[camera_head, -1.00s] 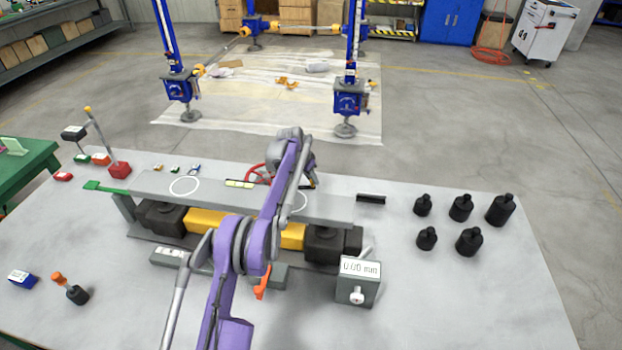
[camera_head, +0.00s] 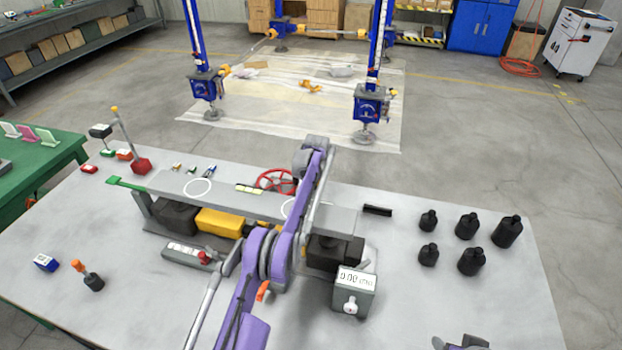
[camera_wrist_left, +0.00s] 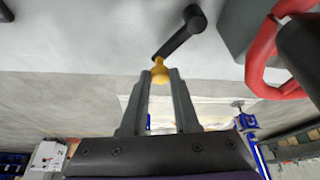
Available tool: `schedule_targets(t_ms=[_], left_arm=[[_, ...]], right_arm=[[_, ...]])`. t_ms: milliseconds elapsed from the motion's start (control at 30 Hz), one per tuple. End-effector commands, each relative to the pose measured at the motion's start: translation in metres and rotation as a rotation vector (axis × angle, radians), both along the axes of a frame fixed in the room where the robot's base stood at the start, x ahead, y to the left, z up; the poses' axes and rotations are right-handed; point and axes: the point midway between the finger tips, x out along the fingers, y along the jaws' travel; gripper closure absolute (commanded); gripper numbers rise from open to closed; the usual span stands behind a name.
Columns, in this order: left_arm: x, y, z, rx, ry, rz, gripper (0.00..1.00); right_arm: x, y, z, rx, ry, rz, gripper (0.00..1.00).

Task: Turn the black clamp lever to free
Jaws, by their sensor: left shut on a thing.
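The black clamp lever (camera_wrist_left: 180,38) shows in the left wrist view as a short dark crank with a yellow knob (camera_wrist_left: 160,66) at its end. My left gripper (camera_wrist_left: 160,78) is shut on the yellow knob, with its two fingers on either side of it. In the head view my left arm reaches over the bench fixture (camera_head: 335,215), and its wrist and links hide the lever and the fingertips.
A red handwheel (camera_head: 275,181) is close beside the lever and also shows in the left wrist view (camera_wrist_left: 262,60). A gauge box (camera_head: 354,290) stands in front of the fixture. Several black weights (camera_head: 470,226) stand at right. A black bar (camera_head: 377,210) lies behind the fixture's right end.

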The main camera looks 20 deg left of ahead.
Motion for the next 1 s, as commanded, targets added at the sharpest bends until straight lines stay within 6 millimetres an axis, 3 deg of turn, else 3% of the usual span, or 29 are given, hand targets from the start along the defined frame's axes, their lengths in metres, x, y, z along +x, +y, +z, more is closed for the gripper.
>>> schedule_targets(t_ms=[700, 733, 867, 1000], left_arm=[[0.0032, 0.0025, -0.0005, 0.000, 0.000, 0.071, 1.00], [0.0032, 0.0025, -0.0005, 0.000, 0.000, 0.071, 0.67], [0.0032, 0.0024, -0.0005, 0.000, 0.000, 0.071, 0.44], [0.0032, 0.0023, -0.0005, 0.000, 0.000, 0.070, 0.41]], right_arm=[[0.0004, 0.0000, 0.0006, 0.000, -0.001, 0.000, 0.36], [0.0004, 0.0000, 0.0006, 0.000, -0.001, 0.000, 0.36], [0.0004, 0.0000, 0.0006, 0.000, -0.001, 0.000, 0.36], [0.0003, 0.0000, 0.0005, 0.000, -0.001, 0.000, 0.36]])
